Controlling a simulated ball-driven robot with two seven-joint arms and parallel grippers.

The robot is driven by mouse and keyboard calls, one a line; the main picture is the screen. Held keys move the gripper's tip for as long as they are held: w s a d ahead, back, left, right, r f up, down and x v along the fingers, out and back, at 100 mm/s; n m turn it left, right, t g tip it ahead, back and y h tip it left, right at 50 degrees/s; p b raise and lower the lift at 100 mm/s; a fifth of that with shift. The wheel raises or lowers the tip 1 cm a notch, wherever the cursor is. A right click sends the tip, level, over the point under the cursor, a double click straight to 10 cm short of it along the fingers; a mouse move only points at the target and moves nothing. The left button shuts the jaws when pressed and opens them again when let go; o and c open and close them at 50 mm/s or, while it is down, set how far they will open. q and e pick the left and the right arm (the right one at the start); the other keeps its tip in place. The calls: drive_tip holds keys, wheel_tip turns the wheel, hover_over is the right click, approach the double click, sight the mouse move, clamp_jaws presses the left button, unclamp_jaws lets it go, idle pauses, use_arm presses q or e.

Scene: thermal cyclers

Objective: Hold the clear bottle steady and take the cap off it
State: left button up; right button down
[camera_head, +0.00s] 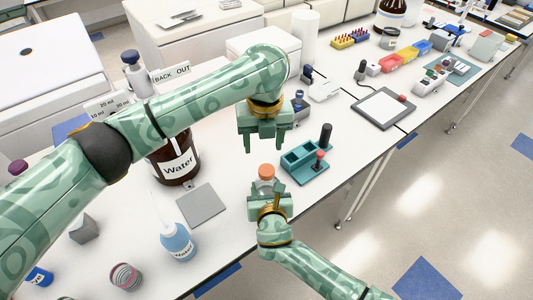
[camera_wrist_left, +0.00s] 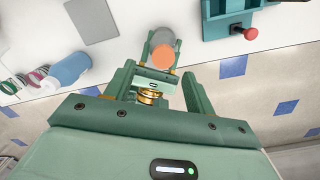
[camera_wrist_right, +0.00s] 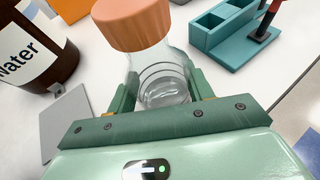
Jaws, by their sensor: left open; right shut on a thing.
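The clear bottle (camera_wrist_right: 163,77) stands upright with an orange cap (camera_wrist_right: 134,22) on its neck. The cap also shows in the head view (camera_head: 266,171) and from above in the left wrist view (camera_wrist_left: 233,66). My right gripper (camera_head: 268,194) is shut on the bottle's body, with a finger on each side of it. My left gripper (camera_head: 263,146) is open and empty, pointing down above the cap and apart from it. In the left wrist view the cap lies between and beyond the left fingers.
A teal rack (camera_head: 304,162) with a red-knobbed tool stands right of the bottle. A brown Water bottle (camera_head: 175,163), a grey square plate (camera_head: 202,206) and a blue wash bottle (camera_head: 177,241) are to the left. The table's front edge is close by.

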sight(267, 169)
use_arm(q)
drive_tip(key=m, duration=0.4)
drive_tip(key=shift+s+d+f+m, duration=0.1)
drive_tip(key=shift+s+f+m, duration=0.1)
drive_tip(key=shift+f+m, duration=0.1)
drive_tip(key=m, duration=0.2)
drive_tip(key=shift+s+d+m, duration=0.15)
drive_tip(key=shift+d+m, duration=0.05)
drive_tip(key=shift+m, duration=0.2)
drive_tip(key=shift+f, duration=0.2)
drive_tip(key=shift+m, duration=0.4)
wheel_tip(267, 169, down, 8)
drive_tip(key=shift+r, duration=0.2)
